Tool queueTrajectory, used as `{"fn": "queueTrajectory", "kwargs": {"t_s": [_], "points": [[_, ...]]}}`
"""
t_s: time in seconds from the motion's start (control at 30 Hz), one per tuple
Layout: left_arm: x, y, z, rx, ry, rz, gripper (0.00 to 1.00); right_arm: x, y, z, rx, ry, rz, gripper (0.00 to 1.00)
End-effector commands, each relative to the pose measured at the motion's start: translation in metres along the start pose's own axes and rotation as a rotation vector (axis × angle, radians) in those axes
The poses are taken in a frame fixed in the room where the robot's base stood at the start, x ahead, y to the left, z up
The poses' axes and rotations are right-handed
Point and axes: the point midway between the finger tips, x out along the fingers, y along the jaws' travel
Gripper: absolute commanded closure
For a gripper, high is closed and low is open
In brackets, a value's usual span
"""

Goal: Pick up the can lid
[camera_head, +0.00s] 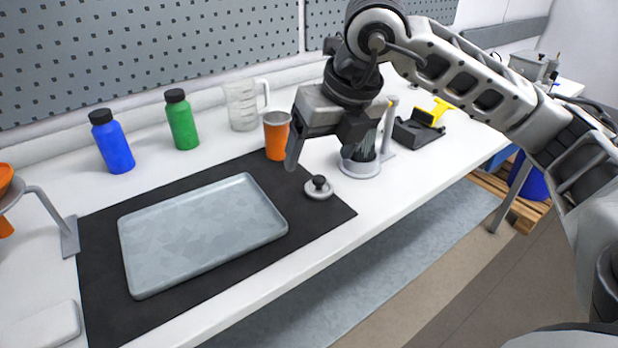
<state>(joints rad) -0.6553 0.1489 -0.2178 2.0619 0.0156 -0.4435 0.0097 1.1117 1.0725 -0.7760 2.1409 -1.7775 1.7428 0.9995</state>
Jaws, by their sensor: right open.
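The can lid (319,188) is a small light-grey disc with a black knob on top. It lies on the black mat (335,208), to the right of the metal tray (203,232). My right gripper (322,158) is above and just behind the lid in the picture, pointing down, open and apart from it. One finger shows clearly on the left; the other is partly lost against the stand behind it. My left gripper is not in view.
An orange cup (276,137) stands close to the left of my right gripper. A grey-white stand (361,168) is close on its right. A clear jug (242,105), green bottle (182,120) and blue bottle (112,142) stand along the back. A yellow-and-black item (421,124) lies farther right.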

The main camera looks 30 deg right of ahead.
Motion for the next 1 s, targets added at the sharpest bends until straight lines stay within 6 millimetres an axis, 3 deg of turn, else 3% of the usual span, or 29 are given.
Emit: {"fn": "queueTrajectory", "kwargs": {"t_s": [0.03,0.17,0.6,1.0], "points": [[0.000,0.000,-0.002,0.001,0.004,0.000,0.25,-0.010,-0.015,0.007,0.030,-0.036,-0.066,0.22],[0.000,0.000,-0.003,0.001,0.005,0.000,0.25,-0.016,-0.034,0.013,0.075,-0.072,-0.148,0.22],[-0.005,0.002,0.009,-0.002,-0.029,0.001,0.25,0.067,-0.047,0.020,0.075,-0.072,-0.150,0.22],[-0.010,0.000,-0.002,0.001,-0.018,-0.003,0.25,0.104,-0.049,0.025,0.074,-0.071,-0.149,0.22]]}}
